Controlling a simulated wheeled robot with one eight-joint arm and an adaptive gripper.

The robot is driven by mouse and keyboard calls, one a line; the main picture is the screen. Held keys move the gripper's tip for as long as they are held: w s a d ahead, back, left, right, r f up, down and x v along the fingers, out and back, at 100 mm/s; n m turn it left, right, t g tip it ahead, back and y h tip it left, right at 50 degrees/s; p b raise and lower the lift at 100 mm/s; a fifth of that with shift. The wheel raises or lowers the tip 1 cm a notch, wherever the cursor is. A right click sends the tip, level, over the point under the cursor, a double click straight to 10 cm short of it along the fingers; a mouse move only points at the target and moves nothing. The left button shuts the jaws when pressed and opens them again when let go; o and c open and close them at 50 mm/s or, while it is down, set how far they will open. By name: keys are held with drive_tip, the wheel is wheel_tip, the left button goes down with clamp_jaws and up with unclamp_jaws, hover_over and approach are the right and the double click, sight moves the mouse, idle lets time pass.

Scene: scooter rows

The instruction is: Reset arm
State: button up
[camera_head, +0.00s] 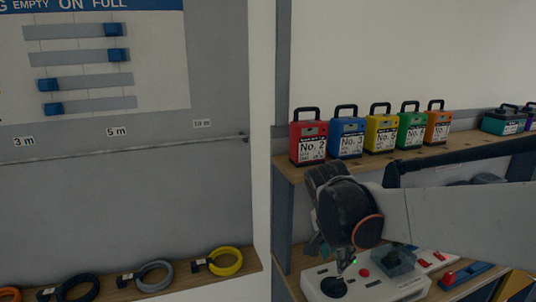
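My arm (450,215) reaches in from the right edge, with a pale grey link and a black wrist joint with an orange ring. My gripper (332,252) hangs below the wrist, mostly hidden behind it, pointing down. It is above a white device (375,288) with a black round knob and a red button on the lower shelf. I cannot tell whether the fingers are apart or together, and no held thing shows.
Numbered battery-like boxes in red (309,145), blue (347,138), yellow (382,133), green (411,131) and orange (438,127) stand on the upper shelf (295,172). Several coiled cables, including a yellow one (226,261), lie on the left ledge (190,286). A slider board (90,65) hangs above.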

drive_tip(key=s+d+n+t+y, duration=0.1)
drive_tip(key=s+n+t, duration=0.1)
drive_tip(key=s+n, duration=0.3)
drive_tip(key=s+d+r+n+t+y, duration=0.1)
drive_tip(key=s+n, duration=0.5)
drive_tip(key=s, duration=0.6)
drive_tip(key=shift+s+d+r+t+y, duration=0.15)
drive_tip(key=shift+d+r+t+y, duration=0.2)
drive_tip(key=shift+d+t, duration=0.2)
